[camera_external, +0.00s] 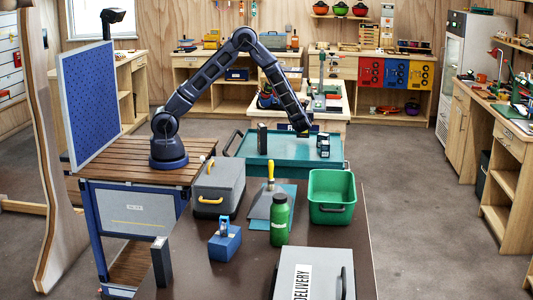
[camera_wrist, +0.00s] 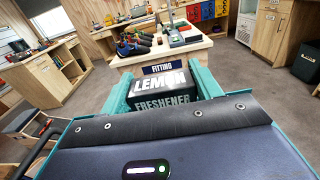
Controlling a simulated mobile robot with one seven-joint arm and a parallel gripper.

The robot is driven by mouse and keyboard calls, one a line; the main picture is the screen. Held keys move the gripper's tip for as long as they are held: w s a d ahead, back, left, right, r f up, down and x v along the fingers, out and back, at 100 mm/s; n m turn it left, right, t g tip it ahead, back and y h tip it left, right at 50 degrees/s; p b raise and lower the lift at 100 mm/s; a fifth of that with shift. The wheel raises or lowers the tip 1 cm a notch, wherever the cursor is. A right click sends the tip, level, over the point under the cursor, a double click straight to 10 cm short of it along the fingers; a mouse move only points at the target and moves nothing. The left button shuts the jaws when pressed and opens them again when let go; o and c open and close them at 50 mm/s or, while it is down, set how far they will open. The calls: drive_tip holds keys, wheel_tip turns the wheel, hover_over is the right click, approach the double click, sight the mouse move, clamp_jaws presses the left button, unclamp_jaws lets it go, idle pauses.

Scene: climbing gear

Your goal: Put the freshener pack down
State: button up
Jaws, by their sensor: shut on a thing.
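The freshener pack (camera_wrist: 160,92) is a black box with white "LEMON FRESHENER" lettering. In the wrist view it sits between the teal fingers of my gripper (camera_wrist: 162,97), which is shut on it. In the external view my gripper (camera_external: 314,135) is at the end of the outstretched arm, over the teal tray cart (camera_external: 280,146). A small dark box, apparently the pack (camera_external: 323,146), shows at its end. I cannot tell whether its underside touches the tray.
Another dark upright box (camera_external: 262,138) stands on the cart's left. The fitting table (camera_wrist: 168,56) with shoes is behind. On the front table are a grey toolbox (camera_external: 218,182), a green bottle (camera_external: 280,220), a green bin (camera_external: 331,196), a blue block (camera_external: 225,245) and a delivery box (camera_external: 315,275).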

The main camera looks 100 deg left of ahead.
drive_tip(key=shift+f, duration=1.45)
drive_tip(key=o, duration=1.3)
